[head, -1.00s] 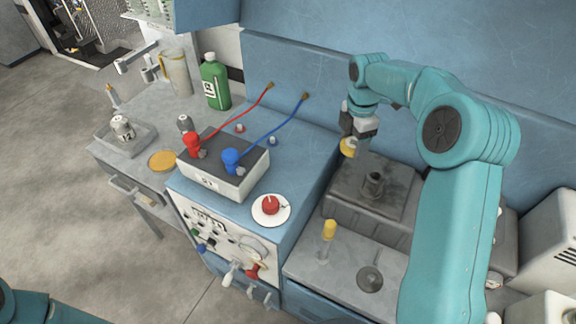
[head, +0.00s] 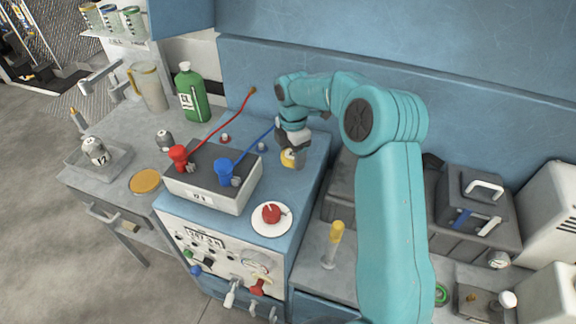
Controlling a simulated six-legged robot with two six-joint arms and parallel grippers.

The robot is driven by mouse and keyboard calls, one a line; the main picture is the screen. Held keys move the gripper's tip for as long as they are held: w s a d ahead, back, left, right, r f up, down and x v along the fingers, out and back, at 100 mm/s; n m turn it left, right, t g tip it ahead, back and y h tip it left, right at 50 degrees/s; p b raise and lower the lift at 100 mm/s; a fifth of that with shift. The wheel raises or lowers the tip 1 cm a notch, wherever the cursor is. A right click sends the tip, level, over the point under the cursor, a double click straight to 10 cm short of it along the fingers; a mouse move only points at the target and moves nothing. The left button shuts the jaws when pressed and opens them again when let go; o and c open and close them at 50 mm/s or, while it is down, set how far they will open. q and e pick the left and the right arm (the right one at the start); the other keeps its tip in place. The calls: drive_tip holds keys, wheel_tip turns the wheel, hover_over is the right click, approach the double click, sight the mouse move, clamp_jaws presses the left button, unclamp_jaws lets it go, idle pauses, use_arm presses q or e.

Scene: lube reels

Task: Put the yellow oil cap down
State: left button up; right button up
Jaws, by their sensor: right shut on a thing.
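The yellow oil cap (head: 290,159) is in my right gripper (head: 292,147), which is shut on it. The gripper points down over the blue cabinet top (head: 306,180), to the right of the grey box with the red and blue plugs. The cap is small and partly hidden by the jaws. I cannot tell whether it touches the cabinet top or hangs just above it. My left gripper is not in view.
The grey box (head: 213,196) and a red knob on a white disc (head: 271,215) are near the cap. A red hose and a blue hose (head: 258,140) run behind. A round yellow disc (head: 145,181) lies on the left bench. A yellow-topped tool (head: 333,243) stands at lower right.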

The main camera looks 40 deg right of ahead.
sight(293, 173)
drive_tip(key=f, duration=0.4)
drive_tip(key=shift+s+d+f, duration=0.1)
drive_tip(key=shift+s, duration=0.15)
drive_tip(key=shift+w+f, duration=0.15)
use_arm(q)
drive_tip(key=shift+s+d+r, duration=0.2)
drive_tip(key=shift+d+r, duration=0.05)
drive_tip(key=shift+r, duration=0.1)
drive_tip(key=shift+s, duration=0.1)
use_arm(e)
drive_tip(key=shift+f, duration=0.2)
drive_tip(key=o, duration=1)
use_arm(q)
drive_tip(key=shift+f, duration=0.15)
use_arm(e)
drive_tip(key=shift+r, duration=0.1)
